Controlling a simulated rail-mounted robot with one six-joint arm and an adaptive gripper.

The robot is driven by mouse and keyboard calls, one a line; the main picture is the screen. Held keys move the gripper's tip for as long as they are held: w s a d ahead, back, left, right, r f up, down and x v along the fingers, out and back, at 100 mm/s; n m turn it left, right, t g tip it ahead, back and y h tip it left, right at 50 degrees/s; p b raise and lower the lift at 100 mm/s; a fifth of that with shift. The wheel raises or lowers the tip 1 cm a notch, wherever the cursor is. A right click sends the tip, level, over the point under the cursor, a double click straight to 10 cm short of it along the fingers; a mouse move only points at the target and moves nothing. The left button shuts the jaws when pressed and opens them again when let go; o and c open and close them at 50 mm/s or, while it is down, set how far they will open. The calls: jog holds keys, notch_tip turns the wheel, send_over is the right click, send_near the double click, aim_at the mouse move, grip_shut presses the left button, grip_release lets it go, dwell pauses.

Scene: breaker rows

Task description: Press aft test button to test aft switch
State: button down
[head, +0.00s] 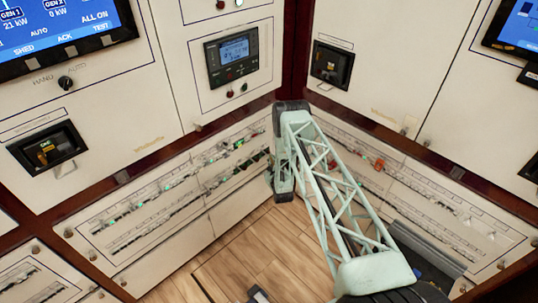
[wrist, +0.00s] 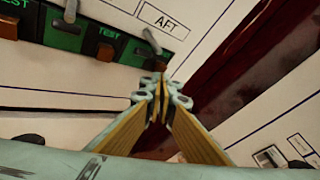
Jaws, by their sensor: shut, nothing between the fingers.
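In the wrist view an AFT label (wrist: 166,22) is on the cream panel beside a black breaker. The breaker has a silver toggle (wrist: 151,40) with a brown part below it, close to my fingertips. To its left, under a green TEST marking, is an orange-brown button (wrist: 104,52), which I take as the aft test button. My gripper (wrist: 163,84) is shut and empty. Its tips are just below the toggle in the picture and to the right of the button; I cannot tell whether they touch anything. In the head view my arm hides the gripper.
Another breaker's toggle (wrist: 70,10) is further left. The head view shows long breaker rows (head: 150,208) low on the left panel and more on the right panel (head: 440,195). A dark red frame post (wrist: 215,75) stands at the corner. The wooden floor (head: 235,250) is mostly clear.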

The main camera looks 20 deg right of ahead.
jog(key=shift+w+a, duration=0.1)
jog(key=shift+w, duration=0.25)
dwell(0.3)
jog(key=shift+s, duration=0.5)
dwell(0.4)
jog(key=s, duration=0.1)
jog(key=s+d, duration=0.1)
jog(key=s, duration=0.1)
jog(key=s+d+p, duration=0.1)
jog(key=s, duration=0.1)
jog(key=shift+s+d, duration=0.15)
jog(key=shift+s, duration=0.1)
dwell(0.4)
jog(key=shift+s, duration=0.15)
dwell(0.7)
